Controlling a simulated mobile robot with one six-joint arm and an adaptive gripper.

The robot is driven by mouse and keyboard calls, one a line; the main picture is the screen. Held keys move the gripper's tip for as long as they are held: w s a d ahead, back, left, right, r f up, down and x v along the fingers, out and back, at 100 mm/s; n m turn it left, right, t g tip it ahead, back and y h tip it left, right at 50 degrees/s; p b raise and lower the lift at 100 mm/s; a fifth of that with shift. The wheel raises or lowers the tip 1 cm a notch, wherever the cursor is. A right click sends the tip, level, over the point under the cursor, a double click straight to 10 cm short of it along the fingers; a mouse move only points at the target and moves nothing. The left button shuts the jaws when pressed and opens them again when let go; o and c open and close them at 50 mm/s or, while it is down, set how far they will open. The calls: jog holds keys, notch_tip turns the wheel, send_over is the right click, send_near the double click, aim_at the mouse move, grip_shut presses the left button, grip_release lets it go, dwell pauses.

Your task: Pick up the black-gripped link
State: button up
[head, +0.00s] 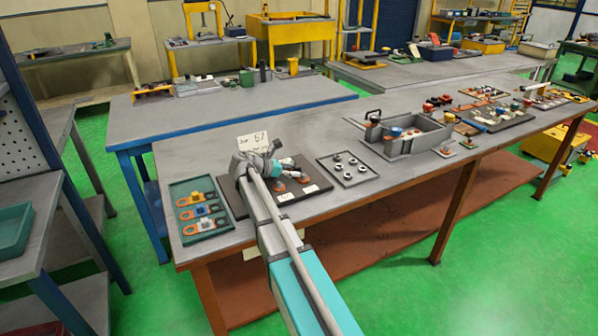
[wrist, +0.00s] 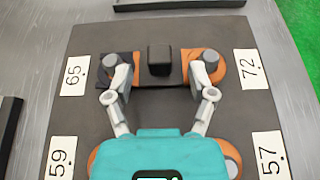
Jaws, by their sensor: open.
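The black-gripped link shows in the wrist view as a dark bar with orange ends and an upright black block grip (wrist: 159,61) at its middle. It lies on a dark board. My gripper (wrist: 161,74) is open and empty, its two fingers apart on either side of the black grip. How far above the link they are is hard to tell. In the head view my gripper (head: 272,166) is over the dark board (head: 290,199), and my arm hides part of it.
Number cards 65 (wrist: 74,76), 72 (wrist: 251,69), 59 (wrist: 61,158) and 57 (wrist: 271,155) lie on the board. A green tray (head: 182,188) of coloured links is to the left. A tray of rings (head: 347,181) and a grey bin (head: 421,140) are to the right.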

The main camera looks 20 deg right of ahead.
grip_shut()
jog(key=shift+r, duration=0.2)
dwell(0.4)
notch_tip(320, 180, up, 3)
jog(key=p, duration=0.3)
jog(key=shift+f, duration=0.1)
jog(key=s+d+r+p, duration=0.4)
jog(key=s+r+p, duration=0.5)
jog(key=s, duration=0.4)
jog(key=shift+s+r+p, duration=0.15)
jog(key=shift+r+p, duration=0.25)
jog(key=shift+p, duration=0.1)
jog(key=shift+d, duration=0.1)
